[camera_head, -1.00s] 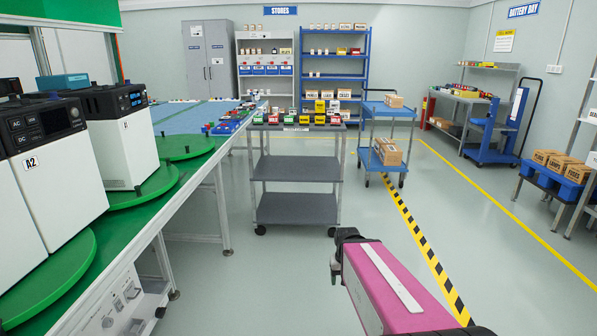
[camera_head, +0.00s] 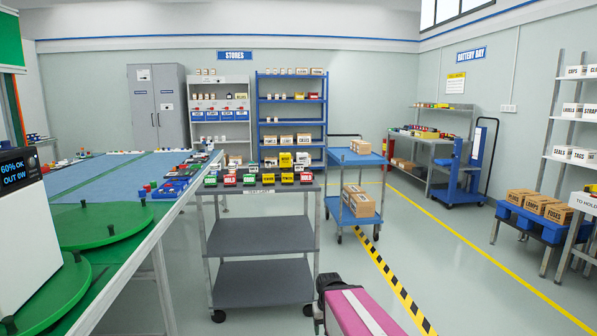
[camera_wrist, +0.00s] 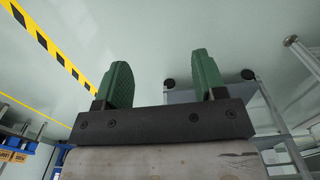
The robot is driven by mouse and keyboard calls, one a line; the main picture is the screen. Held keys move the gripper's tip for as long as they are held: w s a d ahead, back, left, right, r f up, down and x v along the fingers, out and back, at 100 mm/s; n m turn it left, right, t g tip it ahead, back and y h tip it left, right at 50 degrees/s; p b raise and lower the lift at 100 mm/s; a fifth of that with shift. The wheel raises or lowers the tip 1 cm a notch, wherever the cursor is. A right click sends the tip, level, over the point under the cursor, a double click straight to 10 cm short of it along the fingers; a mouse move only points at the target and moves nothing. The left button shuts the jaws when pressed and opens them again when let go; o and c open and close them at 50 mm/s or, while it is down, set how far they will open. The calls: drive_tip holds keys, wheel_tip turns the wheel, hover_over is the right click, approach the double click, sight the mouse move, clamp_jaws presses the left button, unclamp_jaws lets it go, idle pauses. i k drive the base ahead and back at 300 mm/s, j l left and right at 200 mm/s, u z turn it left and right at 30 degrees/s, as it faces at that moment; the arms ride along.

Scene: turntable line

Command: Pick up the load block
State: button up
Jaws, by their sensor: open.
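No block can be told for certain as the load block. Several small red, green and yellow blocks with labels stand in a row on top of the grey cart (camera_head: 262,241), such as a yellow one (camera_head: 269,178). More small coloured blocks lie around a blue tray (camera_head: 172,187) on the long table at left. My gripper (camera_wrist: 162,82) shows in the wrist view, with its two green fingers wide apart and nothing between them. It points over the bare floor, with the legs and a shelf of a grey cart beyond.
A blue trolley (camera_head: 357,158) with cartons stands behind the cart.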

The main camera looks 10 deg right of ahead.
sight(297, 167)
drive_tip(key=i+l+u, duration=0.1)
drive_tip(key=i+l, duration=0.4)
drive_tip(key=l, duration=0.15)
drive_tip(key=i+l+u, duration=0.25)
drive_tip(key=i+l, duration=0.2)
drive_tip(key=l, duration=0.25)
